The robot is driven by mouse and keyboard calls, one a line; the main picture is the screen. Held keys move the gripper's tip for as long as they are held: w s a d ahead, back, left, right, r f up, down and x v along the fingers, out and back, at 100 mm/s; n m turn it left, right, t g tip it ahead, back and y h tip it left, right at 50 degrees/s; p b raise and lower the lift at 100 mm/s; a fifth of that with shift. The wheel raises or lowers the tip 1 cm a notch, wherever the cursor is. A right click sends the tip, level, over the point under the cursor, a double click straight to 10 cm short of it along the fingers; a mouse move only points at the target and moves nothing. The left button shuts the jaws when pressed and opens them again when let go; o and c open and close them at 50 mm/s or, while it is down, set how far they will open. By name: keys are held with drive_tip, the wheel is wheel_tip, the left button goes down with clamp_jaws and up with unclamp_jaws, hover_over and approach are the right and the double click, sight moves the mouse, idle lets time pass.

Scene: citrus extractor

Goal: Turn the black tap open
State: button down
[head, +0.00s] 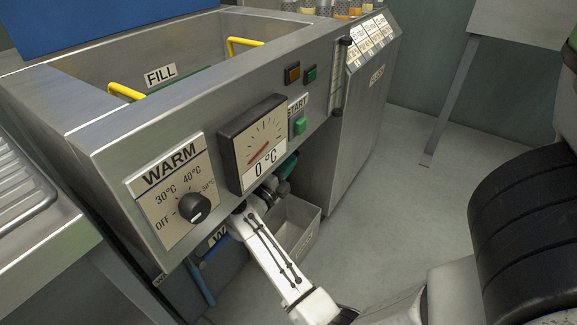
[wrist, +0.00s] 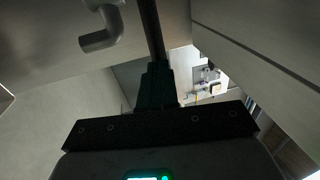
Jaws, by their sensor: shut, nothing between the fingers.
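My gripper (head: 288,166) shows as a dark teal shape under the front panel of the steel machine, below the temperature gauge, at the end of my white arm. In the wrist view its dark fingers (wrist: 157,80) are together, with nothing seen between them. A dark straight bar (wrist: 150,28) runs up from behind the fingertips; I cannot tell whether it is part of the black tap or whether the fingers touch it. A grey bent pipe (wrist: 103,32) hangs at the upper left, apart from the fingers. I cannot make out the black tap for sure in either view.
The warm knob (head: 194,207) and temperature gauge (head: 254,143) are on the panel above my arm. A grey open bin (head: 301,226) stands on the floor beside my arm under the machine. Free floor (head: 390,230) lies to the right. A blue pipe (head: 200,284) runs low left.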

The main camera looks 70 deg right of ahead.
drive_tip(key=shift+r, duration=0.1)
drive_tip(key=s+d+n+t+p, duration=0.1)
drive_tip(key=t+p, duration=0.1)
drive_tip(key=p, duration=0.2)
drive_tip(key=shift+s+d, duration=0.3)
drive_tip(key=shift+d, duration=0.1)
idle(0.3)
